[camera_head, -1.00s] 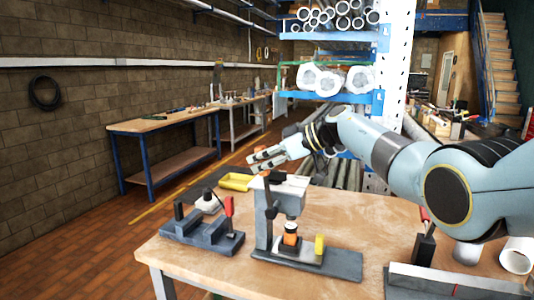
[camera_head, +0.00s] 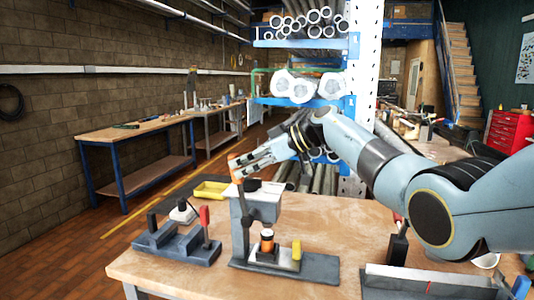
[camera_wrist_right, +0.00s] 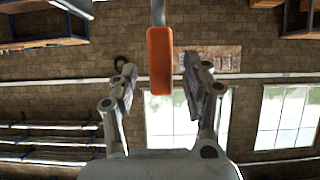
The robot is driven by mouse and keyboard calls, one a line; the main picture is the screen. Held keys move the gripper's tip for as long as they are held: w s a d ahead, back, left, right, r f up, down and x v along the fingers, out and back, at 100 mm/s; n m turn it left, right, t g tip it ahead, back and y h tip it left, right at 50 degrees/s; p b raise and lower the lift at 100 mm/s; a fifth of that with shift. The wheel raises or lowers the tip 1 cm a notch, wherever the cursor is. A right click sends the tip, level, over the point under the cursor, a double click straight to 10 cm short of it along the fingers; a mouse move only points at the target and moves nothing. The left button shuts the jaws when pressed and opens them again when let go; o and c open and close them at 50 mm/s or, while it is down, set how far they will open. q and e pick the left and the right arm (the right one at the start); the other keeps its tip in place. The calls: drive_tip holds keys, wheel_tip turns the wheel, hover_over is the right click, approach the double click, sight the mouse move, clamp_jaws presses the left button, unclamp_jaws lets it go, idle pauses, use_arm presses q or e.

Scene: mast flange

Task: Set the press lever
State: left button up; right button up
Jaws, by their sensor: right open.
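The grey press (camera_head: 262,208) stands on the near workbench, with a dark base plate. A small orange and black piece (camera_head: 267,240) sits under its ram, and a yellow block (camera_head: 296,250) is beside it. The press lever has an orange grip (camera_head: 235,166), raised at the upper left of the press. My right gripper (camera_head: 242,167) is at this grip. In the right wrist view, the orange grip (camera_wrist_right: 160,60) reaches down between the spread fingers of the right gripper (camera_wrist_right: 162,82), with gaps on both sides. My left gripper is not in view.
A dark fixture (camera_head: 178,242) with a red handle is left of the press, and a yellow tray (camera_head: 210,190) lies behind it. Another dark metal fixture (camera_head: 430,284) is at the front right. The wooden bench top (camera_head: 345,230) between them is mostly clear.

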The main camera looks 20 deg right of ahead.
drive_tip(key=v, duration=0.8)
drive_tip(key=shift+s+d+r, duration=0.15)
drive_tip(key=shift+s+d, duration=0.05)
drive_tip(key=shift+d, duration=0.1)
drive_tip(key=s+a+f+m+t+y+b, duration=0.15)
drive_tip(key=s+f+b, duration=0.4)
drive_tip(key=f, duration=0.95)
drive_tip(key=s+a+f+m+b, duration=0.25)
drive_tip(key=s+f, duration=0.55)
drive_tip(key=f, duration=0.7)
drive_tip(key=s+a+f+m+b, duration=0.25)
drive_tip(key=s+f, duration=0.45)
drive_tip(key=f, duration=0.7)
drive_tip(key=s+d+f+m+h+b, duration=0.3)
drive_tip(key=s+d+f+m+h, duration=0.15)
drive_tip(key=s+f, duration=0.7)
drive_tip(key=s+d+f+m+h+b, duration=0.25)
drive_tip(key=s+d+f+h, duration=0.25)
drive_tip(key=s+f, duration=0.65)
drive_tip(key=s+d+f+n+g+h, duration=0.1)
drive_tip(key=s+f+g, duration=0.3)
drive_tip(key=s, duration=0.6)
drive_tip(key=s+d+f+n+g+h, duration=0.1)
drive_tip(key=s+d+f+g+h, duration=0.1)
drive_tip(key=s+f, duration=0.6)
drive_tip(key=s+g, duration=0.1)
drive_tip(key=s, duration=0.2)
drive_tip(key=shift+d+f+n+g+b, duration=0.25)
drive_tip(key=shift+f+n+g+b, duration=0.05)
drive_tip(key=shift+n+g+b, duration=0.1)
